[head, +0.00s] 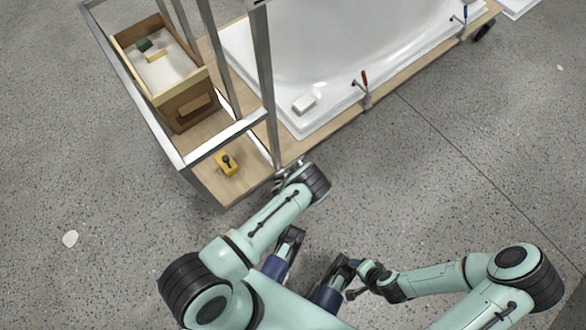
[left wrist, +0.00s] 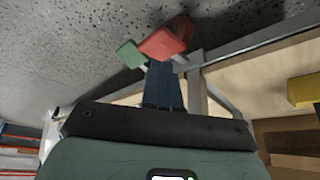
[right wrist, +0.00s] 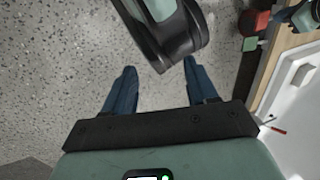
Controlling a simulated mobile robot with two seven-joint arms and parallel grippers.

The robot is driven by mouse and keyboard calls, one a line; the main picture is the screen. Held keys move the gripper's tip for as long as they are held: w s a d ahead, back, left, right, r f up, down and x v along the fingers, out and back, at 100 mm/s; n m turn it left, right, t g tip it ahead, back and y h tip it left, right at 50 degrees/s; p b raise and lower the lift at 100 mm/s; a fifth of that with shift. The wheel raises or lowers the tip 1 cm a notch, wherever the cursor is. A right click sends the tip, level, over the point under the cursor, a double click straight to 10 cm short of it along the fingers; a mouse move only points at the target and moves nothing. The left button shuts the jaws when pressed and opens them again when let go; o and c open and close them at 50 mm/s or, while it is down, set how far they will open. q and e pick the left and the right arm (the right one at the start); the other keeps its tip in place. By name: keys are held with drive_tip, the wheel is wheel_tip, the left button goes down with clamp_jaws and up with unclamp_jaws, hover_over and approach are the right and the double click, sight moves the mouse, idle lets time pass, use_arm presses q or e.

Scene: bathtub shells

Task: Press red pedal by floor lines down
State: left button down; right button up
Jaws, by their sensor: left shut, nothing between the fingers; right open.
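A red pedal (left wrist: 165,38) and a green pedal (left wrist: 131,54) sit side by side low by the cart frame, above the speckled floor. Both also show at the upper right of the right wrist view, red (right wrist: 249,20) above green (right wrist: 249,44). My left gripper (left wrist: 163,63) is shut and empty, its tips at the near edge of the red pedal; I cannot tell whether they touch. In the head view my left arm hides the pedals. My right gripper (right wrist: 160,68) is open and empty over the floor, with my left arm's dark joint beyond its fingers.
The cart frame (head: 225,137) carries a wooden box (head: 184,108) and a yellow block with a black knob (head: 226,164). A white tub shell (head: 330,45) lies beside it, with a red-handled clamp (head: 365,86) at its edge. Open floor (head: 460,195) with thin dark lines lies right.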

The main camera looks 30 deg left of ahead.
use_arm(q)
drive_tip(key=b+x, duration=0.3)
drive_tip(key=x, duration=0.1)
drive_tip(key=shift+w+f+b, duration=0.1)
drive_tip(key=shift+f+b, duration=0.2)
drive_tip(key=shift+w+a+f+b, duration=0.1)
drive_tip(key=shift+w+f+b, duration=0.15)
drive_tip(key=shift+f+b, duration=0.3)
drive_tip(key=shift+w+f+b, duration=0.25)
drive_tip(key=shift+f+b, duration=0.05)
use_arm(e)
drive_tip(key=w+d+f+t+h, duration=0.1)
drive_tip(key=w+d+f, duration=0.2)
drive_tip(key=f, duration=0.4)
drive_tip(key=shift+w+d+m, duration=0.3)
drive_tip(key=shift+d+m, duration=0.05)
drive_tip(key=shift+m, duration=0.05)
drive_tip(key=shift+f, duration=0.15)
